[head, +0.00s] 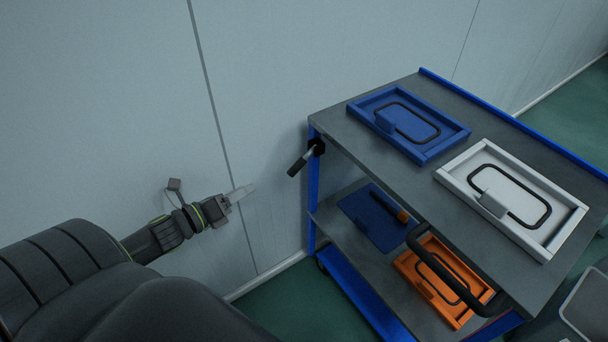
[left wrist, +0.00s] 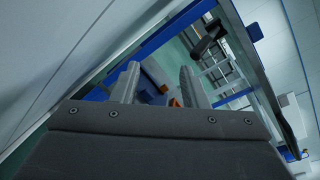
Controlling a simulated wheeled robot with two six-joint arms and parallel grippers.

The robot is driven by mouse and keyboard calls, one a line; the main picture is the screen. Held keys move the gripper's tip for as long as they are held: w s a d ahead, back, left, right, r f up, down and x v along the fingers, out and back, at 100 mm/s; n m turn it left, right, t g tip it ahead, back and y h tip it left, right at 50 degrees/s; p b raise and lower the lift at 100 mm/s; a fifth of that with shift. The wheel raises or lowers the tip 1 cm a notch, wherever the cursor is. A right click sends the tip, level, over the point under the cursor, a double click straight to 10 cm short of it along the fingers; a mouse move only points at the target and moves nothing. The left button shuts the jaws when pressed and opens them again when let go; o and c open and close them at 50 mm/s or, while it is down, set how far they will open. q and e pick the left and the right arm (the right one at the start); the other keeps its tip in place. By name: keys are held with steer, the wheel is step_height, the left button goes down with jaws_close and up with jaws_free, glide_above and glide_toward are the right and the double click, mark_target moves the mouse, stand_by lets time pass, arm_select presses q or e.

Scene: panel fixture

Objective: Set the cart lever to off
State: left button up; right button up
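The cart lever (head: 301,162) is a dark handle on a black pivot at the near left corner of the cart (head: 345,140), just under its top shelf. In the head view it slants down and left from the pivot. A dark handle, probably this lever (left wrist: 208,40), shows in the left wrist view above and right of the fingers. My left gripper (head: 245,192) is left of the lever and a little lower in the picture, apart from it. Its two fingers (left wrist: 158,85) are spread with nothing between them. My right gripper is not in view.
The cart top holds a blue tray (head: 445,149) and a white tray (head: 546,250). The lower shelf holds a blue panel (head: 365,222) and an orange tray (head: 411,263). A black push handle (head: 440,268) juts from the near side. A pale wall (head: 110,110) stands behind my left arm.

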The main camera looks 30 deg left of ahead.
arm_select(q)
step_height(320, 180, up, 2)
steer(key=m+h, duration=0.3)
steer(key=m, duration=0.3)
steer(key=m+g+h, duration=0.1)
steer(key=m+h, duration=0.2)
steer(key=m, duration=0.1)
glide_toward(300, 164)
steer(key=w, duration=0.2)
steer(key=x, duration=0.3)
steer(key=f+x, duration=0.1)
steer(key=x, duration=0.5)
steer(key=shift+w+d+f+p, duration=0.15)
steer(key=shift+d+f+p, duration=0.1)
steer(key=shift+d+p, duration=0.15)
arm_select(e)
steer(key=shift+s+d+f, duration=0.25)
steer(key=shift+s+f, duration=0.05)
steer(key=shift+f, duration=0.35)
arm_select(q)
jaws_close()
